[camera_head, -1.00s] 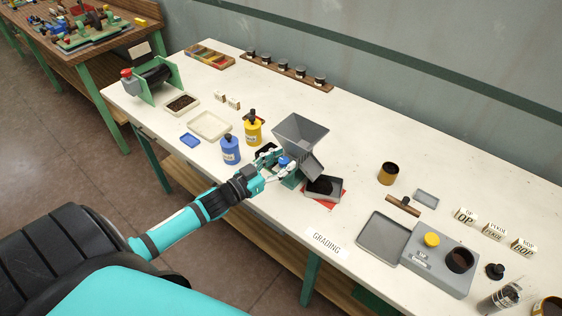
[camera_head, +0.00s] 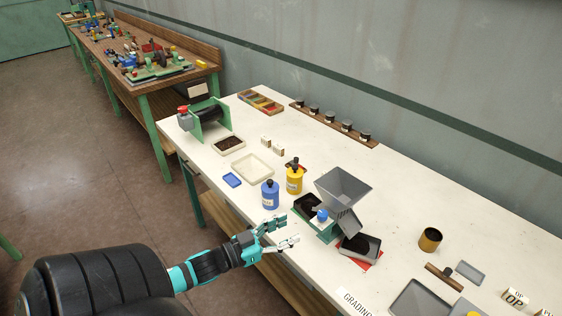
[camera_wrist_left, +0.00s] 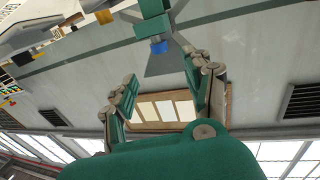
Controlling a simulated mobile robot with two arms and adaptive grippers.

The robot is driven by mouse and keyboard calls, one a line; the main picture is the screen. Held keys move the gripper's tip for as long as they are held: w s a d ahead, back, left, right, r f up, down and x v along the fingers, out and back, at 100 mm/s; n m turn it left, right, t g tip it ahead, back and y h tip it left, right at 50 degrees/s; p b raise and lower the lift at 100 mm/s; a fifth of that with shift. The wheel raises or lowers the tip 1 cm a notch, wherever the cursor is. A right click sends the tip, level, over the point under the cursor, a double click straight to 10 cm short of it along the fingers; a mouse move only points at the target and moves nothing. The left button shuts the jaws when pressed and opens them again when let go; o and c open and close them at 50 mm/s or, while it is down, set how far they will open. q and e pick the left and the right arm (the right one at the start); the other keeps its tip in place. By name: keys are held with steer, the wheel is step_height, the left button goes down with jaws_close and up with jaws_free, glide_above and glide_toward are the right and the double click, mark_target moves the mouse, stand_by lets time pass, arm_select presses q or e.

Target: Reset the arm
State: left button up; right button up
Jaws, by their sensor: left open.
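My left gripper (camera_head: 284,238) is open and empty. It is at the front edge of the white table (camera_head: 215,178), left of the grey hopper machine. The grey hopper (camera_head: 343,186) stands on a green base with a blue knob (camera_head: 322,215). A dark tray (camera_head: 360,246) on a red mat sits under its chute. In the left wrist view, the two gripper fingers (camera_wrist_left: 160,100) are spread apart with nothing between them. The blue knob (camera_wrist_left: 158,47) shows beyond them, apart from the fingers. My right gripper is not in view.
A blue bottle (camera_head: 270,195) and a yellow bottle (camera_head: 294,180) stand just behind my left gripper. A cream tray (camera_head: 252,167), a blue dish (camera_head: 232,180) and a green-framed drum (camera_head: 210,118) are further left. The floor in front of the table is clear.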

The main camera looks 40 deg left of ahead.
arm_select(q)
steer(key=shift+s+a, duration=0.15)
steer(key=shift+s, duration=0.4)
steer(key=s+a+f+n+g+y+b, duration=0.15)
steer(key=s+f, duration=0.25)
steer(key=f, duration=0.7)
steer(key=s+f+n+g+y, duration=0.1)
steer(key=s+f+g+y, duration=0.15)
steer(key=f, duration=0.95)
steer(key=s+f+n+g+y+b, duration=0.1)
steer(key=s+f+g+y, duration=0.3)
steer(key=f, duration=0.7)
steer(key=s+d+f+m+g+h, duration=0.1)
steer(key=s+d+f+g, duration=0.3)
steer(key=s+d+f, duration=0.3)
steer(key=s+d+f+m+g+h, duration=0.1)
steer(key=s+d+f+g, duration=0.3)
steer(key=s, duration=1.1)
steer(key=d+f+b, duration=0.1)
steer(key=d+f, duration=0.2)
steer(key=f, duration=0.3)
steer(key=shift+s+f+m+h, duration=0.35)
steer(key=shift+f+h, duration=0.05)
